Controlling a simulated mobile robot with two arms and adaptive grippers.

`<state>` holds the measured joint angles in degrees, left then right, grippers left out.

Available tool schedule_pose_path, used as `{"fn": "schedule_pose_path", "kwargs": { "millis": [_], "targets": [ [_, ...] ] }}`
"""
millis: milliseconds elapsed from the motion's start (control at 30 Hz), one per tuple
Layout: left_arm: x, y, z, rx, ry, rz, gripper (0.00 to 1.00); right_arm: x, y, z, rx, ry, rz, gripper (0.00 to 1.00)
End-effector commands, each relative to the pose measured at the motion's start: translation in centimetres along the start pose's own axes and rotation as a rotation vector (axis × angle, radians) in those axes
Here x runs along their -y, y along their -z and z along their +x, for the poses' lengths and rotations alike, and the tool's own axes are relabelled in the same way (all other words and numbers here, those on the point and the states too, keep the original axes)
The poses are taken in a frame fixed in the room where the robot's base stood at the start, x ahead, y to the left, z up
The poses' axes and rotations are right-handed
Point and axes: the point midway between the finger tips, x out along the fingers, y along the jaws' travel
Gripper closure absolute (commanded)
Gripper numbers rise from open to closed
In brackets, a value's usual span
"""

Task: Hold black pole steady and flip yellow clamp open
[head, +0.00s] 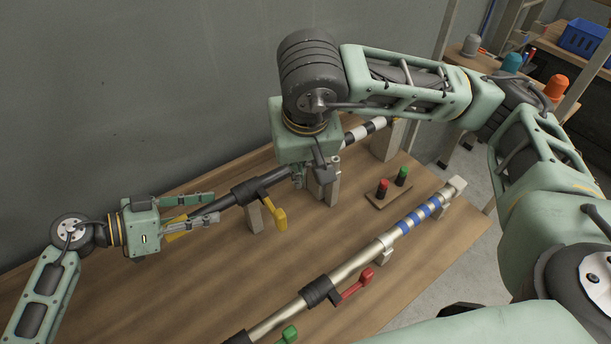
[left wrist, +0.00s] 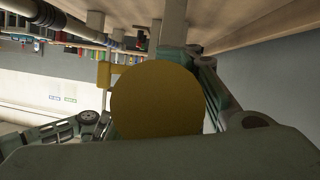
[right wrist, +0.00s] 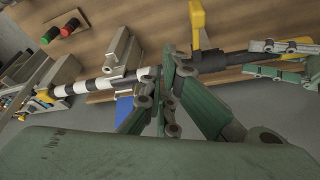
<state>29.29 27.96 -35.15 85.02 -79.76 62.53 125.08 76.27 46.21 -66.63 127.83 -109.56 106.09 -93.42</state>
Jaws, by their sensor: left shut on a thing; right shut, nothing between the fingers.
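The black pole (head: 232,196) lies across wooden supports along the back of the bench. Its yellow end (head: 178,229) sits at my left gripper, and a round yellow face (left wrist: 155,103) fills the middle of the left wrist view. My left gripper (head: 212,207) is shut on the black pole near this end. The yellow clamp (head: 279,217) hangs from a black collar on the pole, to the right of my left gripper; its lever (right wrist: 197,22) shows in the right wrist view. My right gripper (right wrist: 172,72) is shut and empty beside the pole, past the collar; my arm partly hides it in the head view.
A second, silver pole (head: 352,265) with blue bands, a red clamp (head: 357,284) and a green clamp (head: 289,334) lies nearer on the bench. A small board with a red button (head: 382,188) and a green button (head: 402,176) stands between the poles. Bare bench lies front left.

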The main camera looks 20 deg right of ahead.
Motion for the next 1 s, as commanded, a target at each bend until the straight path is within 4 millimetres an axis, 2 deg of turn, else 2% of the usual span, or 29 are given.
{"fn": "schedule_pose_path", "kwargs": {
  "millis": [33,200,633,667,933,1000],
  "targets": [
    [-0.2,-0.6,0.2,0.010,-0.007,-0.003,1.00,0.3,0.2,-0.6,-0.001,0.001,-0.001,1.00],
    [-0.2,-0.6,0.2,0.010,-0.007,-0.003,1.00,0.7,0.4,-1.8,0.001,-0.001,-0.001,1.00],
    [-0.2,-0.6,0.2,0.010,-0.006,-0.003,1.00,0.7,0.4,-2.0,0.001,-0.001,0.000,1.00],
    [-0.2,-0.5,0.2,0.009,-0.006,-0.003,0.75,0.7,0.4,-2.0,0.001,-0.001,0.000,1.00],
    [-0.1,-0.3,0.1,0.004,-0.003,-0.002,0.52,0.7,0.4,-2.0,0.001,-0.001,0.000,1.00],
    [-0.1,-0.2,0.0,0.003,-0.002,-0.001,0.51,0.7,0.4,-2.0,0.001,-0.001,0.000,1.00]
  ]
}}
